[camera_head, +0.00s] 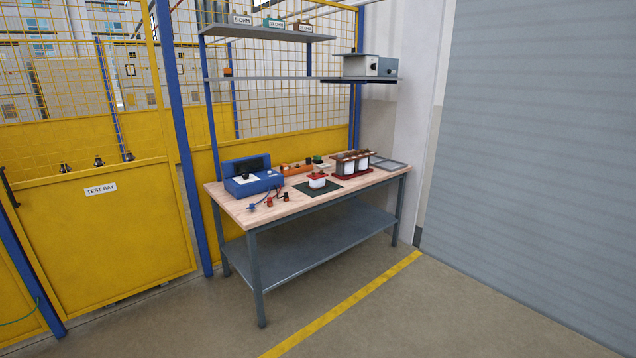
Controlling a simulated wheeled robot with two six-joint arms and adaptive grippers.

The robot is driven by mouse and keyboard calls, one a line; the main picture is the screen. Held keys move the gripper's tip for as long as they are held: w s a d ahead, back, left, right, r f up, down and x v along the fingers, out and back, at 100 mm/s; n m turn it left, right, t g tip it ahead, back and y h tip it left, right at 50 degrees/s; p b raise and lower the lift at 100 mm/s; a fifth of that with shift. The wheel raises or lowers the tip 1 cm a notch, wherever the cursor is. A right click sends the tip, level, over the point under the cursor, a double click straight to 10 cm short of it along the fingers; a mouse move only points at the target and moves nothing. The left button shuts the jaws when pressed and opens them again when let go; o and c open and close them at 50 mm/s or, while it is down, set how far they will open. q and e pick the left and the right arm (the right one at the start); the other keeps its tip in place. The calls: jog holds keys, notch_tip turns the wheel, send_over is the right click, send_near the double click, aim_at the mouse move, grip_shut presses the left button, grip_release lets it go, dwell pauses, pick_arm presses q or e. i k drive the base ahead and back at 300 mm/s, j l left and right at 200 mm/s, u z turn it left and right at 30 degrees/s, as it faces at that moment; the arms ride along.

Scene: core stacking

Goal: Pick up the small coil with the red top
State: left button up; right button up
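A small white coil with a red top (317,180) stands on a dark mat (343,187) in the middle of the wooden workbench (290,208). Behind it and to the right, a red-based rack (333,170) holds several white coils under dark brown tops. The bench stands some way off, and nothing touches the coil from my side. Neither of my grippers shows in this view.
A blue instrument (252,181) is at the bench's left, with red and black leads (270,201) before it. An orange tray (296,168) lies behind. A grey frame (389,165) is far right. Shelves hang above. The floor in front is clear, with a yellow line (345,305).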

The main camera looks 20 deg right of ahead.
aim_at(317, 180)
jog(key=i+j+u, duration=0.25)
jog(key=i, duration=1.15)
jog(key=i+j+u, duration=0.25)
jog(key=i, duration=1.15)
jog(key=i+j+z, duration=0.1)
jog(key=i+z, duration=0.4)
jog(key=i+j+z, duration=0.8)
jog(key=i+z, duration=0.15)
jog(key=i+j+z, duration=0.35)
jog(key=j+z, duration=0.15)
jog(key=j, duration=0.15)
